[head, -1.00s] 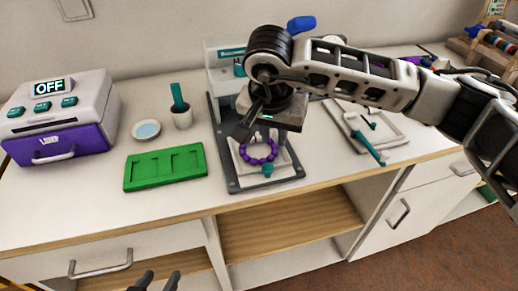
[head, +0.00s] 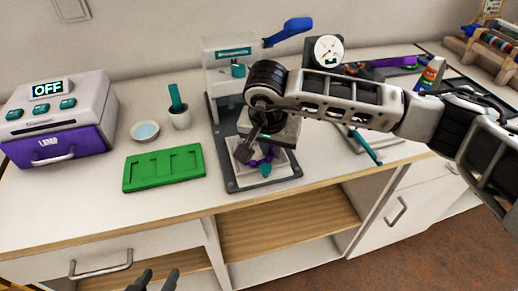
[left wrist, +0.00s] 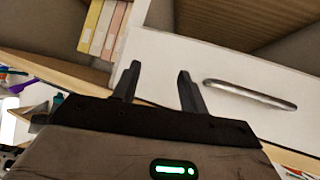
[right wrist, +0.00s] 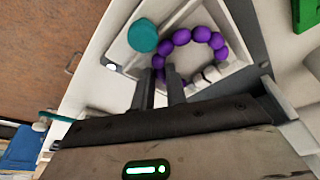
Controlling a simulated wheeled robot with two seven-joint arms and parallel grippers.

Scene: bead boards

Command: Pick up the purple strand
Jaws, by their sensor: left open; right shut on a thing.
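The purple strand (right wrist: 203,34) is a ring of purple beads with a few pale grey ones, lying in a white tray (right wrist: 240,18) beside a teal knob (right wrist: 143,36). In the head view the strand (head: 268,161) is partly hidden by my right gripper (head: 249,152). In the right wrist view the right gripper's fingers (right wrist: 161,80) are close together on the near edge of the strand, with purple bead showing between them. My left gripper (left wrist: 157,72) is open and empty, in front of the counter; it also shows at the bottom of the head view (head: 156,279).
A press with a blue lever (head: 290,30) stands behind the tray. A green board (head: 164,167), a white dish (head: 144,131), a cup (head: 180,118) and a purple-fronted machine reading OFF (head: 60,120) are to the left. A dial gauge (head: 328,50) is behind my right arm.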

